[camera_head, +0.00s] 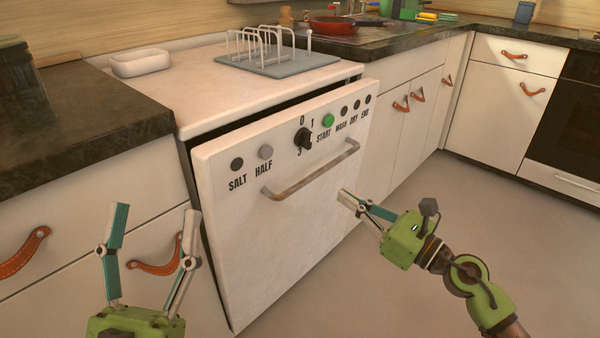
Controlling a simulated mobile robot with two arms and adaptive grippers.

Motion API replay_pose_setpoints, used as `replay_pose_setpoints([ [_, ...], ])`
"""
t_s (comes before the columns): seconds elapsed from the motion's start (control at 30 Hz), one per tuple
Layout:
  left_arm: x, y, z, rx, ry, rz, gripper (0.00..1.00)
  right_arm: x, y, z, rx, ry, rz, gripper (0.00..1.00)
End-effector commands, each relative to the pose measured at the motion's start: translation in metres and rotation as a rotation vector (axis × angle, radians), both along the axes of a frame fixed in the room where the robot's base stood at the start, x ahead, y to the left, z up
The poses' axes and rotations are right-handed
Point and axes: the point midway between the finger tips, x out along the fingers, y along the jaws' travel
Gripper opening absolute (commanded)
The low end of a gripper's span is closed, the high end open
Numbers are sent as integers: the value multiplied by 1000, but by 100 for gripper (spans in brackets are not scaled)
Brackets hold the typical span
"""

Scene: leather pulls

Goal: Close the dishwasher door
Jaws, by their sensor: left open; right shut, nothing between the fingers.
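The white dishwasher door (285,225) stands slightly ajar, its top edge tilted out from the body, with a dark gap along the top and left side. It carries a worn metal bar handle (312,175), a black knob (303,139) and a green start button (328,121). My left gripper (153,215) is open and empty, in front of the cabinet left of the door. My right gripper (344,197) is shut and empty, its fingertips in front of the door's right part, below and right of the handle. I cannot tell whether the fingertips touch the door.
The white dishwasher top (200,85) holds a white dish (140,62) and a grey drying rack (275,60). A dark countertop (75,125) lies left. Cabinets with leather pulls (400,106) stand on both sides. The floor (450,205) at right is clear.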

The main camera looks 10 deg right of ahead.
Motion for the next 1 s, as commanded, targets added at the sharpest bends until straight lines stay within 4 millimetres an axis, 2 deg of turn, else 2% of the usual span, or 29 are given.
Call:
replay_pose_setpoints([
  [0.1, -4, 0, 5, -7, -24, -1, 63, 3, 3, -4, -56, -10, 15, 0],
  [0.27, 4, -1, -2, 8, 30, 2, 63, 17, 14, 0, -54, -12, 15, 0],
  [0.57, 19, -2, -22, 39, 137, 8, 63, 67, 54, 5, -48, -11, 15, 0],
  [0.8, 10, -1, -11, 20, 68, 4, 63, 98, 79, 6, -49, -8, 15, 0],
  [1.0, 2, 0, -1, 3, 11, 1, 63, 109, 87, 8, -50, -7, 15, 0],
])
